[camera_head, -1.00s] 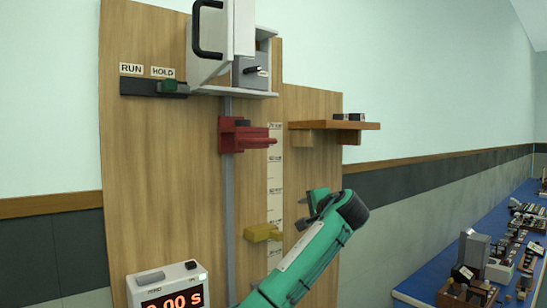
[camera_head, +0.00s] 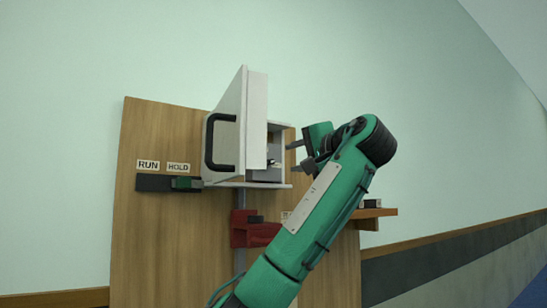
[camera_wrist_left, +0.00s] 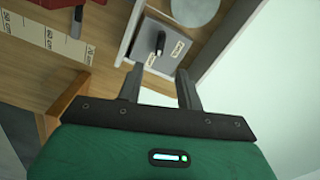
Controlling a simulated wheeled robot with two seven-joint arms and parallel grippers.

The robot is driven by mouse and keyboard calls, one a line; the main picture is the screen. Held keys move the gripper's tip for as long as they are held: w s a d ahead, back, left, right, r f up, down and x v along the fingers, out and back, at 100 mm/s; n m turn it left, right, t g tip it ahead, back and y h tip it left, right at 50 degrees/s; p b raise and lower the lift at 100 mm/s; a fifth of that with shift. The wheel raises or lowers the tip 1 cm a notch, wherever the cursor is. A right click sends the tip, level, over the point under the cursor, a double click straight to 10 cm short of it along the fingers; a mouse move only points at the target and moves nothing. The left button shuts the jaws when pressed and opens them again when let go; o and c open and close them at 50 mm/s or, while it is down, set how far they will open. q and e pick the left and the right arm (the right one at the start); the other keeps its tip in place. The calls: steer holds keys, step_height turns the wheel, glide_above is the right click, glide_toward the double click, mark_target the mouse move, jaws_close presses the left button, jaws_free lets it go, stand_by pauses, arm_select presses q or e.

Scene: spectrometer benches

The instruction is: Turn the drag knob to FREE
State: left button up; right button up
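The drag knob is a small dark lever on a grey block; it shows in the left wrist view (camera_wrist_left: 160,43) and partly in the head view (camera_head: 271,163). Two small labels sit beside it, too small to read surely. The block (camera_wrist_left: 152,32) is inside a white cabinet (camera_head: 279,131) whose door (camera_head: 228,130) stands open. My left gripper (camera_head: 294,157) is at the cabinet's right side. In the wrist view its two fingers (camera_wrist_left: 158,80) are apart, with nothing between them, pointing toward the knob but short of it. My right gripper is in neither view.
The open door with its black handle (camera_head: 212,145) is left of the knob. Below are a RUN/HOLD slider (camera_head: 187,184), a red clamp (camera_head: 250,233) and a wooden shelf (camera_head: 375,213). A scale strip (camera_wrist_left: 50,40) runs along the wooden board.

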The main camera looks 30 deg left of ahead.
mark_target(269, 163)
arm_select(q)
steer(key=p+x, duration=0.4)
steer(key=x, duration=0.5)
steer(key=shift+a+r+p, duration=0.1)
steer(key=shift+a+p, duration=0.1)
steer(key=shift+p, duration=0.15)
steer(key=shift+w+a, duration=0.3)
steer(key=shift+a, duration=0.2)
jaws_close()
